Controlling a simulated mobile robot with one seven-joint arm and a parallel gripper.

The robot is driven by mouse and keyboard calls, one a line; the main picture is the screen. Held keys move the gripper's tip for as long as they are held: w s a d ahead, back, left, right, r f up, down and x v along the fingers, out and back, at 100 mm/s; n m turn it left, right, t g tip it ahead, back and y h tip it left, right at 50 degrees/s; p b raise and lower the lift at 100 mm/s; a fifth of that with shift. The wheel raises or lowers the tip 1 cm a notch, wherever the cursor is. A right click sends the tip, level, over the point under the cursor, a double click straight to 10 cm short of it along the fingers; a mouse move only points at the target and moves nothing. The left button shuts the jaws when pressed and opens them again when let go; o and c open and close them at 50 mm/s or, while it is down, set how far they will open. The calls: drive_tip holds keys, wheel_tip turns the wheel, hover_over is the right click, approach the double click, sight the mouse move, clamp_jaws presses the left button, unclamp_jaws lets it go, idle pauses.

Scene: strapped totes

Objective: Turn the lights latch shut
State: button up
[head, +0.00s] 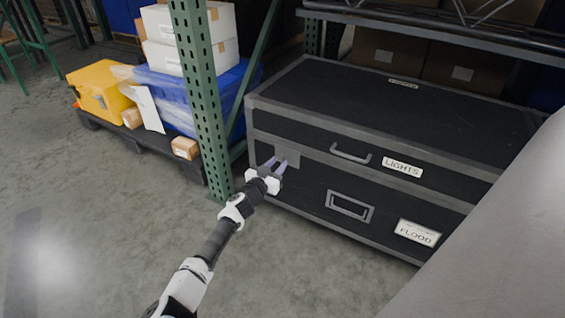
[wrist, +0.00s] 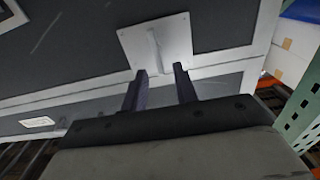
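The lights case is a black trunk (head: 400,108) with grey edging and a "LIGHTS" label (head: 403,167) on its front. Its latch (wrist: 157,45) is a grey square plate with a raised tab, on the left of the front face; the plate also shows in the head view (head: 288,157), partly behind my gripper. My gripper (head: 273,166) is in front of the latch. In the wrist view its two dark fingers (wrist: 160,75) are apart with an empty gap, tips near the tab's end. I cannot tell whether they touch the plate.
A green rack post (head: 195,85) stands close to the left of the trunk. A handle (head: 350,153) and a recessed handle (head: 349,207) are on the front, with a "FLOOD" label (head: 417,233). A pallet with a yellow case (head: 98,88) is at left. The floor in front is clear.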

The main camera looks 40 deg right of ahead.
sight(283, 158)
drive_tip(key=shift+b+x, duration=0.65)
drive_tip(key=shift+x, duration=1.4)
clamp_jaws()
